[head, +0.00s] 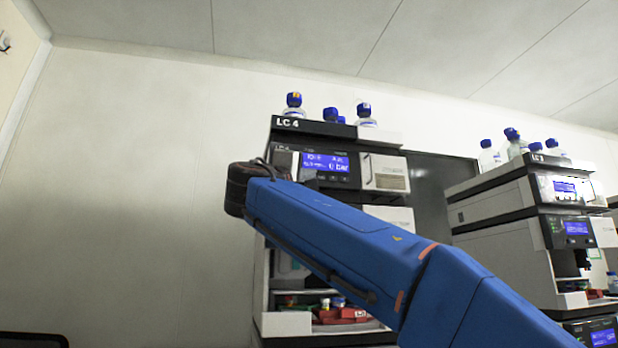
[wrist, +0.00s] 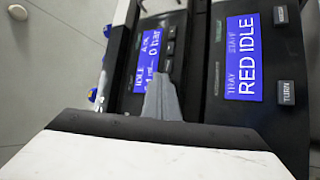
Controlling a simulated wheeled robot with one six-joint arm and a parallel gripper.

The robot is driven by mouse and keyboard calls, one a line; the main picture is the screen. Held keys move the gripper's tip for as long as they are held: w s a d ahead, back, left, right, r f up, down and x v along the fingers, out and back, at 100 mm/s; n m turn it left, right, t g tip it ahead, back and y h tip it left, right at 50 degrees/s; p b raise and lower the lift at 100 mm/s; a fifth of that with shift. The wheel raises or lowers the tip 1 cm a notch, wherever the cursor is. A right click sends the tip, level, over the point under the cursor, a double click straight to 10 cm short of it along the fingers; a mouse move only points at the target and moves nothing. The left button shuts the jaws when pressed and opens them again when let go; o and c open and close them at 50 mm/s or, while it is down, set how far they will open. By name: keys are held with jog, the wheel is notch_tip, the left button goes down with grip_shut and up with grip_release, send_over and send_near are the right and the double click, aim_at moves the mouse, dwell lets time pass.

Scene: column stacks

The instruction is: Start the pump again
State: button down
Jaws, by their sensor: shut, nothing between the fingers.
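The pump module's dark front (wrist: 125,98) is close in the wrist view, which is turned on its side. Its blue screen (wrist: 152,60) reads IDLE and 0 bar. Small dark keys (wrist: 170,48) sit beside that screen. My gripper (wrist: 160,82) is shut and empty, its grey tip in front of the pump panel and covering part of the screen's lower end. I cannot tell whether it touches. In the head view, the LC 4 stack (head: 287,123) has a lit blue screen (head: 326,167) in its top module.
A second module's screen (wrist: 245,58) reads RED IDLE, with a TURN key (wrist: 287,92) beside it. Blue-capped bottles (head: 293,105) stand on the LC 4 stack. The LC 3 stack (head: 490,207) stands to the right. Bare wall (head: 120,190) lies to the left.

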jog(key=shift+w, duration=0.15)
dwell(0.5)
jog(key=shift+s+d, duration=0.2)
jog(key=shift+s, duration=0.6)
jog(key=shift+s, duration=0.1)
jog(key=s, duration=0.2)
jog(key=s+d, duration=0.1)
jog(key=s, duration=0.1)
jog(key=shift+s+d, duration=0.2)
jog(key=shift+s, duration=0.1)
dwell(0.7)
